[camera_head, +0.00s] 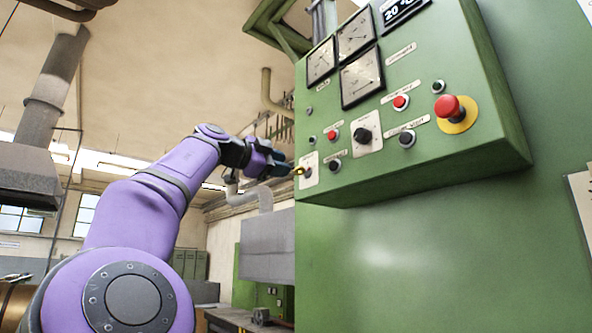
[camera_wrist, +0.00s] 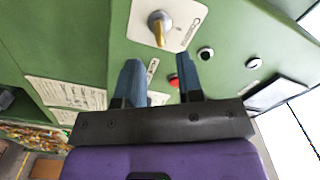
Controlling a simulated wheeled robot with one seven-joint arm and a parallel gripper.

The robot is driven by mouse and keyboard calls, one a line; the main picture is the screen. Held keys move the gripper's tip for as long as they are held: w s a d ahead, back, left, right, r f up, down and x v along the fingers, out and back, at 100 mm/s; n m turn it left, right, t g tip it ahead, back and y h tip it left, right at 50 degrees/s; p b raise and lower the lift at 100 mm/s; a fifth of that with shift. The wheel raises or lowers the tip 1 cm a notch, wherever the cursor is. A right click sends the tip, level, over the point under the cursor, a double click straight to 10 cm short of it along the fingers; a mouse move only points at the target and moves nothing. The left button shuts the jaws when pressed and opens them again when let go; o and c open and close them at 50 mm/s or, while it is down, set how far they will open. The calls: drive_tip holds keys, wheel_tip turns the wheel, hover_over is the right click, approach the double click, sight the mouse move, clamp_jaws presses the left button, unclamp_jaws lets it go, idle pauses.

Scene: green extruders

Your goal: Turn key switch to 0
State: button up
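The key switch (camera_head: 308,172) sits on a pale plate at the lower left corner of the green control panel, with a yellow key sticking out. In the wrist view the key (camera_wrist: 159,32) stands out from its round metal collar on the white plate (camera_wrist: 183,18). My gripper (camera_wrist: 158,60) is open, with its two blue-grey fingers apart. The key is just ahead of the gap between the fingertips, and nothing is held. In the head view my gripper (camera_head: 284,168) is close to the key from the left. The switch's position marks are too small to read.
The panel carries a red emergency button (camera_head: 450,107) on a yellow disc, a black knob (camera_head: 363,134), several red and black push buttons, and square gauges (camera_head: 361,77) above. A push button (camera_wrist: 206,53) lies near the right finger. Free room lies left of the panel.

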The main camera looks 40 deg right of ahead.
sight(296, 168)
drive_tip(key=d, duration=0.5)
drive_tip(key=shift+w+d, duration=0.1)
drive_tip(key=shift+d, duration=0.25)
clamp_jaws()
